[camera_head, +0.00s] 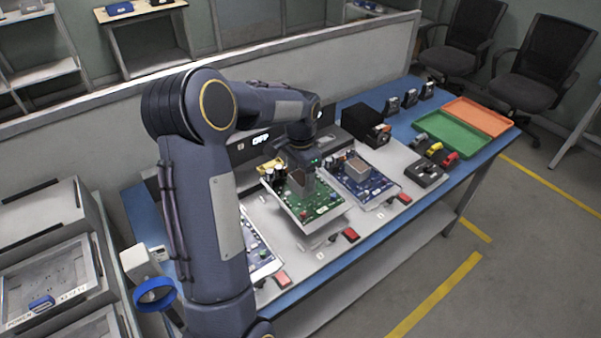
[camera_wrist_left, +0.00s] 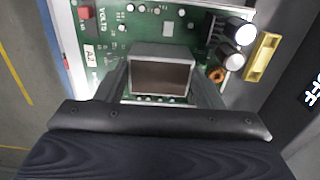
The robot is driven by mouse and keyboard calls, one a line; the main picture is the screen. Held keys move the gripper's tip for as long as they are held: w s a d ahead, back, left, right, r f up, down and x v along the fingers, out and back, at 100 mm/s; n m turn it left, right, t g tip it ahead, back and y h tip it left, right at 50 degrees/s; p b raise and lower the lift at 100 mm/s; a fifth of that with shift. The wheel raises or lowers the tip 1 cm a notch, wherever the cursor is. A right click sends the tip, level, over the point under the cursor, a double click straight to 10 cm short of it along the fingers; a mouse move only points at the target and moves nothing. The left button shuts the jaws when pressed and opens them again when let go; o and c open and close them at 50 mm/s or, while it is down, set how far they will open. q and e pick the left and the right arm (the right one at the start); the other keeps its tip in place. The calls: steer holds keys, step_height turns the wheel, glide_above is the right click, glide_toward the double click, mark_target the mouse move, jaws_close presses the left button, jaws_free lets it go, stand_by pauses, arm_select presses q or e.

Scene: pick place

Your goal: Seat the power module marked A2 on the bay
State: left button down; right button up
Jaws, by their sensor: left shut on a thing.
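The power module is a green circuit board (camera_head: 322,206) with a white edge. In the left wrist view the board (camera_wrist_left: 185,25) carries a white label (camera_wrist_left: 90,55) that reads A2. My left gripper (camera_head: 300,180) is over it, and its fingers (camera_wrist_left: 160,88) are shut on the metal block (camera_wrist_left: 160,72) on the board. The board appears held slightly above the grey bay panel (camera_head: 370,222), between two blue boards; its underside and the spot below it are hidden. My right gripper is not in view.
A blue board (camera_head: 365,178) lies close on the right, and another (camera_head: 262,255) is partly behind my left arm. Red switches (camera_head: 351,234) line the front. A black box (camera_head: 364,122), a green tray (camera_head: 450,135) and an orange tray (camera_head: 478,117) stand further right.

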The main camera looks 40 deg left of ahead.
arm_select(q)
steer(key=shift+f+b, duration=1.3)
steer(key=shift+f, duration=0.9)
steer(key=shift+s, duration=0.15)
steer(key=shift+f+b, duration=0.55)
steer(key=shift+f, duration=0.5)
stand_by(0.5)
steer(key=shift+c, duration=1.4)
jaws_free()
steer(key=shift+f, duration=0.1)
steer(key=shift+c, duration=1.9)
